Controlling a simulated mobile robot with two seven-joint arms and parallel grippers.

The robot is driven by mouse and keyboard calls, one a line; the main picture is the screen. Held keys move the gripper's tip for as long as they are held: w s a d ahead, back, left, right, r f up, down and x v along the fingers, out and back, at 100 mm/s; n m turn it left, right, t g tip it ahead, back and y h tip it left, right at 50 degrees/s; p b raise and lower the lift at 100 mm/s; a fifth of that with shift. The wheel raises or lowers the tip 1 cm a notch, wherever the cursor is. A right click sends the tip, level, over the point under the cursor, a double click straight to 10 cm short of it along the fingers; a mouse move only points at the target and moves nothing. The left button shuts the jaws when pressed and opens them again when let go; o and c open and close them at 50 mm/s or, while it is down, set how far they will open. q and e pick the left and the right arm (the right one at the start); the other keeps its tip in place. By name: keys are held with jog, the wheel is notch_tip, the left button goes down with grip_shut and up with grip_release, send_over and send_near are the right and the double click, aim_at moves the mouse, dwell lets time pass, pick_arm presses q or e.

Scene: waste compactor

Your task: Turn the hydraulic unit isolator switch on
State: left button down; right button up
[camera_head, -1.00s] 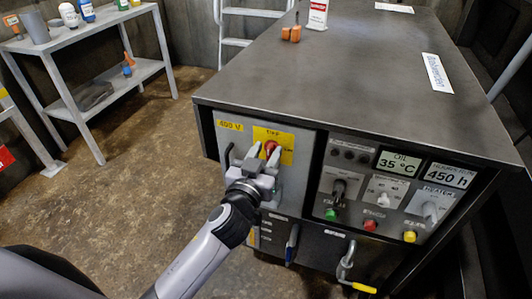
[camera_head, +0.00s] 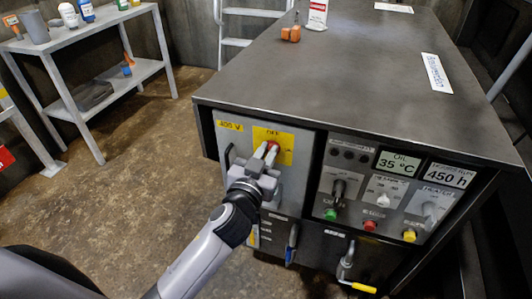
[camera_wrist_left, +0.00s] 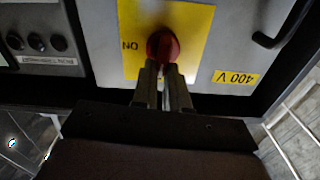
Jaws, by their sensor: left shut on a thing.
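The isolator switch is a red rotary knob (camera_head: 274,146) on a yellow plate (camera_head: 287,140), set in the grey panel marked 400 V at the cabinet's front left. My left gripper (camera_head: 266,152) reaches it from the front, with its fingers close together on the knob. In the left wrist view, which is upside down, the red knob (camera_wrist_left: 163,44) shows at the tips of the left gripper (camera_wrist_left: 162,70). The word ON shows beside the knob on the yellow plate (camera_wrist_left: 198,30). The fingers hide part of the knob, so its exact angle is hard to tell. My right gripper is out of view.
A control panel (camera_head: 375,200) with displays, selector switches and coloured buttons is to the right. A dark handle stands left of the knob. Below hang a blue-handled lever (camera_head: 291,243) and a yellow-handled one (camera_head: 362,288). A shelf table (camera_head: 85,40) stands at upper left.

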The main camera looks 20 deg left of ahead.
pick_arm(q)
jog(key=shift+d+f+m+p, duration=0.15)
jog(key=shift+d+f+m, duration=0.15)
jog(key=shift+m, duration=2.45)
jog(key=shift+d+f+m+p, duration=0.2)
jog(key=shift+d+f+m, duration=0.05)
jog(key=shift+m, duration=2.55)
jog(key=shift+d+f+m+p, duration=0.15)
jog(key=shift+d+f+m, duration=0.15)
jog(key=shift+m, duration=2.45)
jog(key=c, duration=1.1)
grip_release()
jog(key=shift+a, duration=0.1)
jog(key=shift+c, duration=0.2)
jog(key=s, duration=0.7)
jog(key=shift+s, duration=0.15)
